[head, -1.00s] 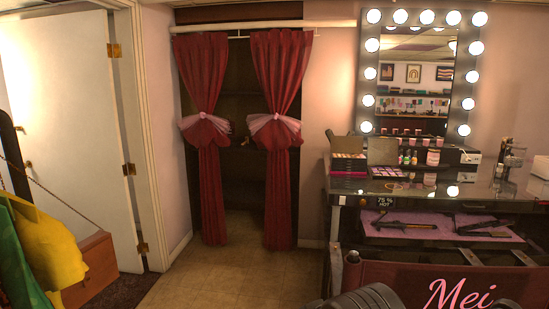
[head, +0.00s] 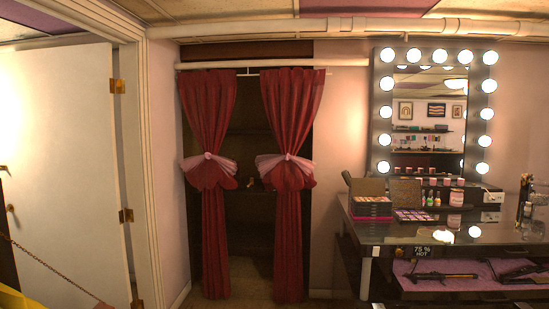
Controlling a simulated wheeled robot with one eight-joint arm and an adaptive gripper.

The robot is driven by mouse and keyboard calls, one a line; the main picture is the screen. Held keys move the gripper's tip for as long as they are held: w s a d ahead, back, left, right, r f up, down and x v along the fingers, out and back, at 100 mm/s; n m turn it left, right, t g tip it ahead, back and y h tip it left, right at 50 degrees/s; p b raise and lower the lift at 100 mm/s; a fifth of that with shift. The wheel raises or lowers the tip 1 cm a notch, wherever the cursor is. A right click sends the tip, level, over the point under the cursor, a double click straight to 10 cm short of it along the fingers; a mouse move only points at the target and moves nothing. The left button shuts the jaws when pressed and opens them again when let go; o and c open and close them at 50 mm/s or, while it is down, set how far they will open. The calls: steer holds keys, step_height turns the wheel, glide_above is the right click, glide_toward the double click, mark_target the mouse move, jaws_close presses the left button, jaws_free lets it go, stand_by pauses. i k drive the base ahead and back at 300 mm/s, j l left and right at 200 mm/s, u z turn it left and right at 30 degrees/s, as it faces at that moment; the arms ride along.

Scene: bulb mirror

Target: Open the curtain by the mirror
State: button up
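A red curtain hangs in two panels over a dark alcove to the left of the mirror. The left panel (head: 208,115) and the right panel (head: 291,110) are each gathered at mid-height by a pale pink tie. The lit mirror (head: 430,110), framed by several bulbs, is on the wall to the right. My gripper does not show in the head view.
A vanity table (head: 365,232) at right holds makeup palettes, bottles and jars, with styling irons on a lower shelf (head: 472,268). A white door (head: 60,170) stands at left. Something yellow (head: 12,298) is at the lower left corner. Little floor shows.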

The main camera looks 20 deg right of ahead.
mark_target(292, 98)
steer(key=i+z, duration=0.2)
steer(key=i, duration=0.3)
steer(key=i+z, duration=0.2)
steer(key=i, duration=0.3)
steer(key=i+j+z, duration=0.25)
steer(key=i, duration=0.25)
steer(key=i+j+z, duration=0.2)
steer(key=i, duration=0.25)
